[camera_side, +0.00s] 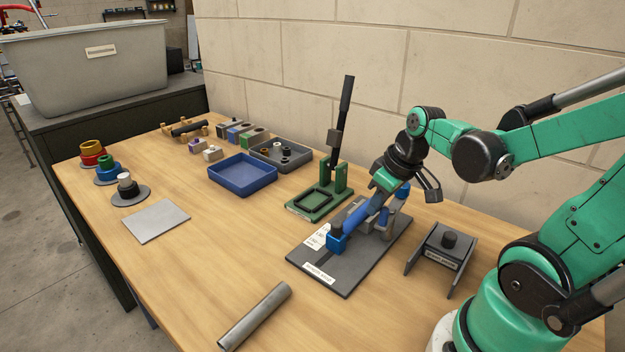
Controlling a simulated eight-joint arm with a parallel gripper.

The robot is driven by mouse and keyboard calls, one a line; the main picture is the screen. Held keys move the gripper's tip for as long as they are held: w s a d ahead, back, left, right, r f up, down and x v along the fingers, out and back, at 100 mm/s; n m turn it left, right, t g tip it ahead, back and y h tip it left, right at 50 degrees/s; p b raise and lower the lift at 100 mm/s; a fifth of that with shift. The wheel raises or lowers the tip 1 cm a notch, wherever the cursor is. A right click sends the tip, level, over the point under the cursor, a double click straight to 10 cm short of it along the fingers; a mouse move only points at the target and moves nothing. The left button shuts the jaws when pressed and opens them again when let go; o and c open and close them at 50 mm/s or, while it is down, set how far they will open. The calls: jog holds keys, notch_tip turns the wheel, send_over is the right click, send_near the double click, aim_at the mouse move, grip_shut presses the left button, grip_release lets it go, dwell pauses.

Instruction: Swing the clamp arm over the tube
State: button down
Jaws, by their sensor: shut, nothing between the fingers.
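The clamp fixture is a dark grey base plate (346,284) with a blue block (337,240) at its near end and grey and blue blocks at its far end. A blue bar or tube (357,214) slants across it. Which part is the clamp arm is hard to tell, as my gripper hides much of the far end. My gripper (408,190) is over the far end of the fixture, shut and empty. Whether it touches the fixture is unclear. A loose grey tube (255,317) lies on the table's near side, apart from the fixture.
A green press with a tall black lever (345,105) stands just behind the fixture. A dark grey bracket (446,246) is to its right. A blue tray (242,175), grey parts tray (281,153) and flat grey plate (156,221) lie left.

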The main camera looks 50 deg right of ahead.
jog(key=n, duration=0.2)
jog(key=s+n+y, duration=0.1)
jog(key=n, duration=0.1)
jog(key=s+n+y, duration=0.1)
jog(key=n, duration=0.1)
jog(key=shift+s, duration=0.1)
jog(key=shift+s+d+n+g+y, duration=0.3)
jog(key=shift+s+d+n, duration=0.1)
jog(key=shift+n, duration=0.6)
jog(key=shift+s+d+n+g+y, duration=0.15)
jog(key=shift+s+d+n+g, duration=0.25)
jog(key=shift+n, duration=0.6)
jog(key=shift+s+d+n+g+y, duration=0.25)
jog(key=shift+s+n, duration=0.2)
jog(key=shift+n, duration=0.55)
jog(key=shift+s+d, duration=0.1)
jog(key=shift+d, duration=0.2)
jog(key=a, duration=0.5)
jog(key=w+d+v, duration=0.1)
jog(key=v, duration=0.9)
jog(key=shift+w+d, duration=0.2)
jog(key=shift+w, duration=0.2)
